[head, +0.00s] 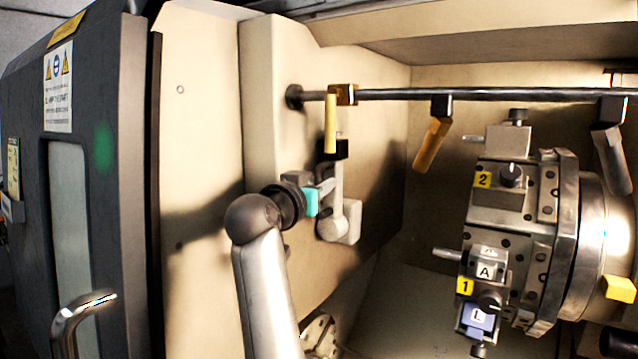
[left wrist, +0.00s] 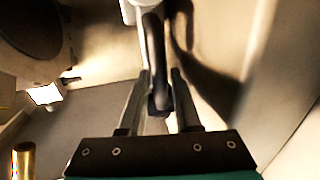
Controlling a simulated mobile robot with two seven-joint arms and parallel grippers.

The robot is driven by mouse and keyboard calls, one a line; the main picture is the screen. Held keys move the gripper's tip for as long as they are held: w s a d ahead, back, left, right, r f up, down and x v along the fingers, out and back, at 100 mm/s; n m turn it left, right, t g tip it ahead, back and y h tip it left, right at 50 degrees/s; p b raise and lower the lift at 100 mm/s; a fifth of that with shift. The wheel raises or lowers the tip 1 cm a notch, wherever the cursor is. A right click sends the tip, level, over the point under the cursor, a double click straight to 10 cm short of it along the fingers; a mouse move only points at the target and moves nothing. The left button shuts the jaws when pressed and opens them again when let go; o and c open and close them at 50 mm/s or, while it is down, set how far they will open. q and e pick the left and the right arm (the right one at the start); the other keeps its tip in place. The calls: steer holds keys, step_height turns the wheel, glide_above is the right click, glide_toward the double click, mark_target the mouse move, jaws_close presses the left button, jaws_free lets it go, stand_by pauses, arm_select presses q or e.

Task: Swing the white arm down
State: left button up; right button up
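The white arm (head: 338,193) stands upright on its pivot block (head: 340,228) on the machine's inner wall, with a black tip (head: 333,149) at its top. My left gripper (head: 326,190), with a teal body, is at the arm's upright part from the left. In the left wrist view, my left gripper's two fingers (left wrist: 160,88) lie on either side of a dark, shaded bar (left wrist: 154,55) with a white piece (left wrist: 130,10) at its far end. I cannot tell whether the fingers press on it. My right gripper is not in view.
A horizontal rail (head: 400,94) with a yellow nozzle (head: 331,122) runs just above the white arm. A tool turret (head: 545,235) with numbered holders stands to the right. The machine's dark door (head: 110,190) is at the left. Open space lies between arm and turret.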

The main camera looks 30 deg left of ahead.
arm_select(q)
steer(key=shift+c, duration=0.4)
jaws_close()
stand_by(0.9)
